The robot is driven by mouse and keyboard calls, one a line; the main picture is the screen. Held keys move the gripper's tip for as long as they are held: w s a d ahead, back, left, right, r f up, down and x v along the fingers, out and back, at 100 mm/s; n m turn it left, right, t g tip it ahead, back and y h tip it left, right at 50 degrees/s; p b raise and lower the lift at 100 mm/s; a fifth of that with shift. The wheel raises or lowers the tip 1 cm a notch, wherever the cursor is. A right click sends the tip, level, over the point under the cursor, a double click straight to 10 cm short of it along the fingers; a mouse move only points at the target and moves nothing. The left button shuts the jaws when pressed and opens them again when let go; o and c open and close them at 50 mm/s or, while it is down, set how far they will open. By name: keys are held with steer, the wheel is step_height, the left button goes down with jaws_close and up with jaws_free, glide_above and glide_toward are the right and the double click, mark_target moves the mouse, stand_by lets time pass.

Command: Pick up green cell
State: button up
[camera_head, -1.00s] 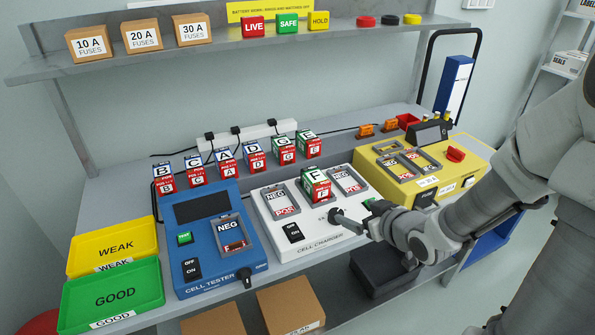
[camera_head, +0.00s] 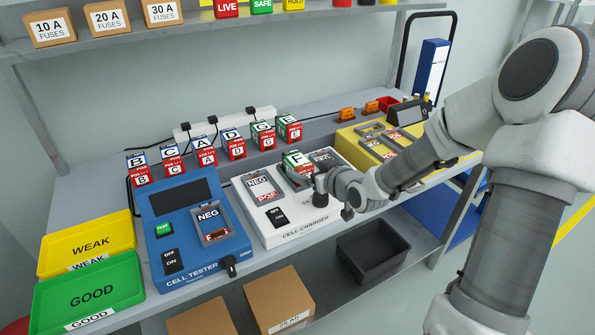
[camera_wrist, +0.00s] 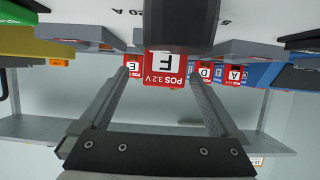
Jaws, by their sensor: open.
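A green-topped cell marked F (camera_head: 298,163), with a red lower part, stands upright in the middle bay of the white cell charger (camera_head: 300,231). Green-topped cells G (camera_head: 264,140) and E (camera_head: 289,130) stand in the row behind. My gripper (camera_head: 318,182) is at the charger, just right and in front of cell F; the arm hides part of the charger. In the wrist view, the red face of cell F (camera_wrist: 165,68) shows between the two open fingers (camera_wrist: 162,85), upside down. I cannot tell whether the fingers touch it.
The blue cell tester (camera_head: 188,250) is left of the charger, with yellow WEAK (camera_head: 85,243) and green GOOD (camera_head: 88,290) trays beyond it. Blue-topped cells (camera_head: 170,160) stand behind. A yellow unit (camera_head: 375,148) is to the right. A shelf (camera_head: 230,20) runs above.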

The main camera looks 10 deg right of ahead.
mark_target(298, 162)
steer(key=x, duration=0.1)
steer(key=b+x, duration=0.1)
steer(key=x, duration=0.3)
steer(key=shift+w+a+r, duration=0.2)
steer(key=shift+a+r, duration=0.1)
steer(key=shift+a, duration=0.05)
jaws_close()
steer(key=shift+r, duration=0.15)
